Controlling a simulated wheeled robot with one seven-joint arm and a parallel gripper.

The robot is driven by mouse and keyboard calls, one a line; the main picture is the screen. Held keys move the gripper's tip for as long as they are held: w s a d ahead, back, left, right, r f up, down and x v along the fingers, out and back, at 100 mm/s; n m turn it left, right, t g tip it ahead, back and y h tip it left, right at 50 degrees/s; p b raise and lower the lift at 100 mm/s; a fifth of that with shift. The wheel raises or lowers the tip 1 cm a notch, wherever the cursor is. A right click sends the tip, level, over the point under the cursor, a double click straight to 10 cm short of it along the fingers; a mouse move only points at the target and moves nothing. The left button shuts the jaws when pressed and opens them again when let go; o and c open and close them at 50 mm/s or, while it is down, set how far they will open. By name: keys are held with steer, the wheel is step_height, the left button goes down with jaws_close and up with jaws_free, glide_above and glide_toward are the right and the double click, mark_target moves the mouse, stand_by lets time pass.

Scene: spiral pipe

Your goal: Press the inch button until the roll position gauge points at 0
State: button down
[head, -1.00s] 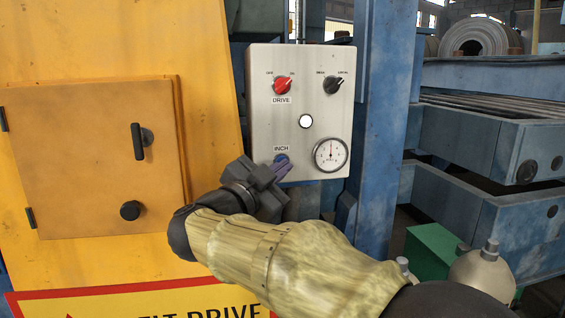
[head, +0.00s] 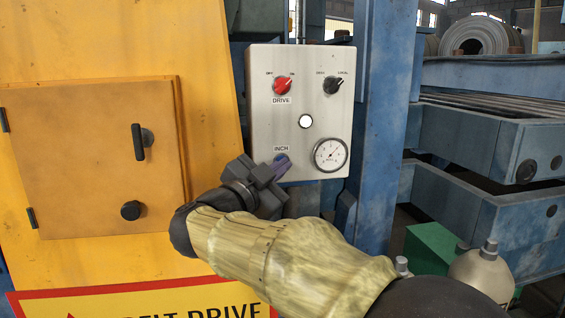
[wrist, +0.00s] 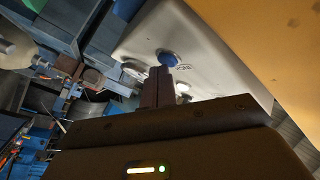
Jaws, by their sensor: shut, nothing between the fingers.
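The blue inch button (head: 281,158) is at the lower left of a pale grey control box, under the label INCH. My gripper (head: 284,163) is shut and empty, its fingertips at the button and partly covering it. In the wrist view the shut fingers (wrist: 159,80) point at the blue button (wrist: 168,58); whether they touch it I cannot tell. The round white roll position gauge (head: 330,154) is right of the button. Its needle appears to tilt up and to the right, but the numbers are too small to read.
The control box (head: 262,110) also carries a red drive knob (head: 282,86), a black selector knob (head: 333,86) and a white round lamp (head: 306,121). A yellow panel with a door (head: 80,150) stands to the left. A blue post (head: 380,120) stands to the right.

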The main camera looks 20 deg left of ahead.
stand_by(0.3)
steer(key=shift+s+d+b, duration=0.4)
steer(key=shift+s+b, duration=0.1)
steer(key=shift+s, duration=0.15)
steer(key=s, duration=0.1)
steer(key=s+d+b, duration=0.1)
steer(key=s, duration=0.1)
steer(key=s+d+b, duration=0.1)
steer(key=shift+s+d, duration=0.1)
steer(key=shift+s, duration=0.1)
stand_by(0.4)
stand_by(2.5)
